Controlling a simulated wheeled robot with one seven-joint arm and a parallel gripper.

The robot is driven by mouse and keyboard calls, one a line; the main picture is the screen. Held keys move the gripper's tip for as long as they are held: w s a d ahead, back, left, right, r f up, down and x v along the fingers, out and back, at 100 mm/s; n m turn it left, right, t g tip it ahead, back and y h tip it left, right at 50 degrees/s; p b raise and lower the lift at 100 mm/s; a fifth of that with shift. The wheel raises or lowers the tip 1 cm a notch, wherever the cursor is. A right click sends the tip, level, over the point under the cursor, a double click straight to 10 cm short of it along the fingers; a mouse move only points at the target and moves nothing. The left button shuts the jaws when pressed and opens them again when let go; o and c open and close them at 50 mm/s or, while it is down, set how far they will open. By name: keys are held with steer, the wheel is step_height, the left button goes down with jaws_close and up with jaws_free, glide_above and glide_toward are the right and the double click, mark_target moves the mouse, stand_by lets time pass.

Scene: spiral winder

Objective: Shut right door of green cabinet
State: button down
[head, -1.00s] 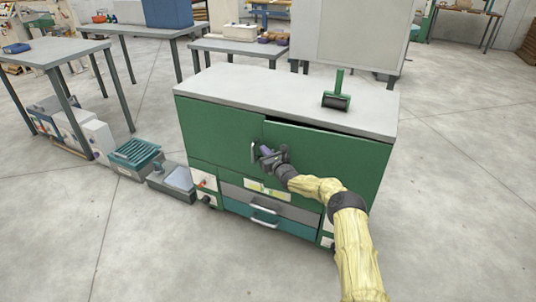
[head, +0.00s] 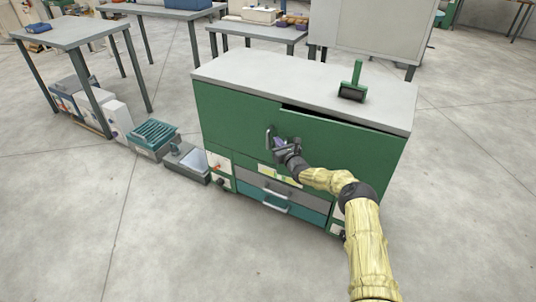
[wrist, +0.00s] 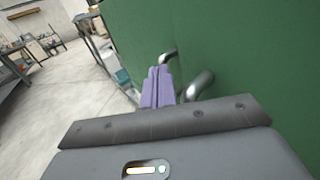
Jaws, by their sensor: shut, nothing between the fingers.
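The green cabinet (head: 240,118) has a grey top and stands in the middle of the head view. Its right door (head: 350,150) is slightly ajar, with a dark gap under the top edge. A metal handle (head: 268,138) shows near where the two doors meet. My gripper (head: 281,144) is at the right door's left part, just beside the handle. In the wrist view its purple fingers (wrist: 157,88) are together and empty, close to the green door face (wrist: 240,60). Curved metal handle parts (wrist: 201,85) show beside and beyond the fingers; contact cannot be told.
A green-handled roller tool (head: 353,85) stands on the cabinet top. Drawers (head: 280,197) lie below the doors. Bins (head: 152,138) and boxes stand on the floor to the left, near a grey table (head: 70,32). The floor right of the cabinet is clear.

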steer(key=s+a+r+n+g+y+p, duration=0.2)
steer(key=s+a+r+n+g, duration=0.3)
steer(key=s, duration=0.5)
steer(key=s+a+r+n+g+y+p, duration=0.2)
steer(key=s+a+r+n+g, duration=0.15)
steer(key=s+n, duration=0.45)
steer(key=s+a+r+n+g+y+p, duration=0.1)
steer(key=s+a+r+n+g+p, duration=0.25)
steer(key=s, duration=0.75)
steer(key=s+d+r+n+h, duration=0.3)
steer(key=s+d+n+h, duration=0.1)
steer(key=s+d, duration=0.4)
steer(key=s+d+r+n+g+h+b, duration=0.1)
steer(key=s+d+r+n+h, duration=0.2)
steer(key=s+d, duration=0.5)
steer(key=s+d+r+n+h+b, duration=0.1)
steer(key=s+d+r+n+h, duration=0.3)
steer(key=d, duration=0.7)
steer(key=s+n+h, duration=0.2)
steer(key=s+n, duration=0.1)
steer(key=s, duration=0.1)
steer(key=shift+d, duration=0.15)
